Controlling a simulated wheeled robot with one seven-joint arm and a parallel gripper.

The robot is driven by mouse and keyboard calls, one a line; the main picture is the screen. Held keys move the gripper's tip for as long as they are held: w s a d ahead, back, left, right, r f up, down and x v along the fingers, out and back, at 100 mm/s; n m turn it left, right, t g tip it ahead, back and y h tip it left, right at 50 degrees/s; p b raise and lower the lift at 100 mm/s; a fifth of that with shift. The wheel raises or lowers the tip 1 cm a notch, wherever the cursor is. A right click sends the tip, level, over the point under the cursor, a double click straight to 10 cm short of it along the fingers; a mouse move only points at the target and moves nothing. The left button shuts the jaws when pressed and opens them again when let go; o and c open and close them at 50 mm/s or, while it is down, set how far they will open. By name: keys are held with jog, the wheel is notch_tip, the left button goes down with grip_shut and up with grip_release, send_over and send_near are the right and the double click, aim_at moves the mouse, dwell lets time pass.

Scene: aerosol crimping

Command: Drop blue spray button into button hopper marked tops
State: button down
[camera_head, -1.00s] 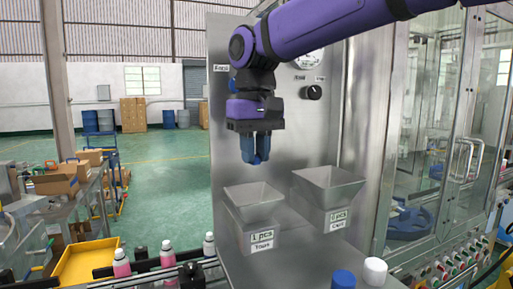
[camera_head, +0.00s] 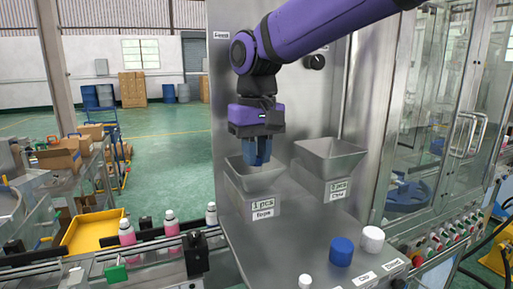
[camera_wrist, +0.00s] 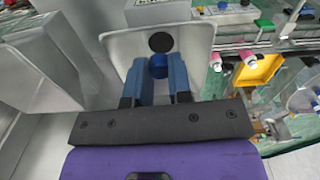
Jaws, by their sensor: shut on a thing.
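My gripper (camera_head: 257,161) is over the left hopper (camera_head: 238,181), a grey metal funnel on the steel panel with a small label on its front that seems to read "Tops". The fingertips are at about the height of its rim. In the wrist view, my gripper (camera_wrist: 160,80) is shut on the blue spray button (camera_wrist: 158,68), which sits between the blue fingertips. The hopper (camera_wrist: 122,42) lies below and around it there, with a dark round opening at its bottom. In the head view the button cannot be told apart from the fingers.
A second hopper (camera_head: 330,165) stands to the right, close to my gripper. A blue cap (camera_head: 342,251) and a white cap (camera_head: 372,239) stand on the steel deck in front. Pink bottles (camera_head: 172,226) line the conveyor at left, near a yellow tray (camera_head: 88,232).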

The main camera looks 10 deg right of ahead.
jog(key=c, duration=1)
grip_release()
jog(key=shift+o, duration=0.2)
jog(key=shift+r, duration=0.1)
jog(key=s+d+r, duration=0.2)
jog(key=s+r, duration=0.1)
jog(key=s, duration=0.5)
jog(key=shift+s+d+r, duration=0.25)
jog(key=shift+s+r, duration=0.1)
jog(key=shift+r, duration=0.05)
jog(key=s+d+f+m+t, duration=0.1)
jog(key=s+d+f, duration=0.1)
jog(key=d, duration=0.5)
jog(key=s+d+f+m+t, duration=0.1)
jog(key=s+d+f+t, duration=0.1)
jog(key=s+d, duration=0.2)
jog(key=s+d+f+m+t, duration=0.1)
jog(key=s+d+f+t, duration=0.1)
jog(key=d, duration=0.9)
jog(key=shift+s+f+m, duration=0.4)
jog(key=shift+s, duration=0.5)
